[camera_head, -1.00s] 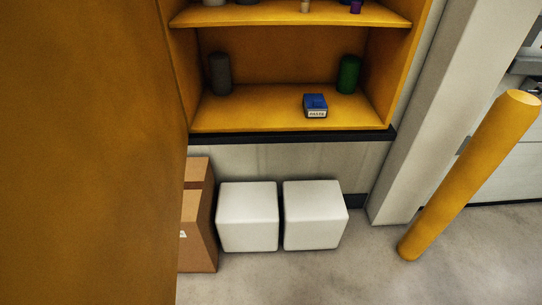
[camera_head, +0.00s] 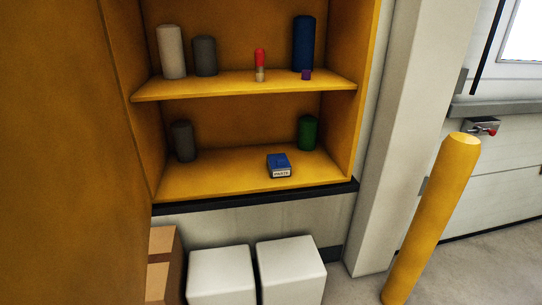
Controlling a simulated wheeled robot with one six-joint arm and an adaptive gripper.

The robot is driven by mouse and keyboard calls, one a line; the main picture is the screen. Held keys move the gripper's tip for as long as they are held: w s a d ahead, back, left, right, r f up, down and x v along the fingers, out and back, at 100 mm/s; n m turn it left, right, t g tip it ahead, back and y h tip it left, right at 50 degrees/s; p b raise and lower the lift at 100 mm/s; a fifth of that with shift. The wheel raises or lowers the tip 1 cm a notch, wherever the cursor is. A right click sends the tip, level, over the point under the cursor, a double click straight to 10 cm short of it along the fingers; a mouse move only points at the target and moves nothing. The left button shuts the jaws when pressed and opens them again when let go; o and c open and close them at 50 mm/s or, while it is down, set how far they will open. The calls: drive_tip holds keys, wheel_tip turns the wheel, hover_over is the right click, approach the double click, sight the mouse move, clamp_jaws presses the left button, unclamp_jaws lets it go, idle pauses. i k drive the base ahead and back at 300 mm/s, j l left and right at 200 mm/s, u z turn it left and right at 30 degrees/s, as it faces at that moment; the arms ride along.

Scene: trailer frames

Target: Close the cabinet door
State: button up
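The yellow-orange cabinet (camera_head: 230,183) is open in the head view, with two shelf levels showing. Its door (camera_head: 60,150) stands swung open and fills the left side of the picture, close to the camera. The upper shelf holds a light grey cylinder (camera_head: 171,52), a dark grey one (camera_head: 205,55), a small red-topped item (camera_head: 260,62), a blue cylinder (camera_head: 303,45) and a small purple item (camera_head: 306,75). My gripper is not in view.
Two white cubes (camera_head: 221,276) (camera_head: 290,268) stand on the floor below the cabinet, beside cardboard boxes (camera_head: 160,265) at the left. A yellow post (camera_head: 432,220) stands at the right before a light wall. Some floor (camera_head: 480,265) right of the post is clear.

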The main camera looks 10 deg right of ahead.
sight(76, 205)
drive_tip(key=k+j+u, duration=0.35)
drive_tip(key=j, duration=0.2)
drive_tip(key=k+j+u, duration=0.15)
drive_tip(key=j, duration=1.35)
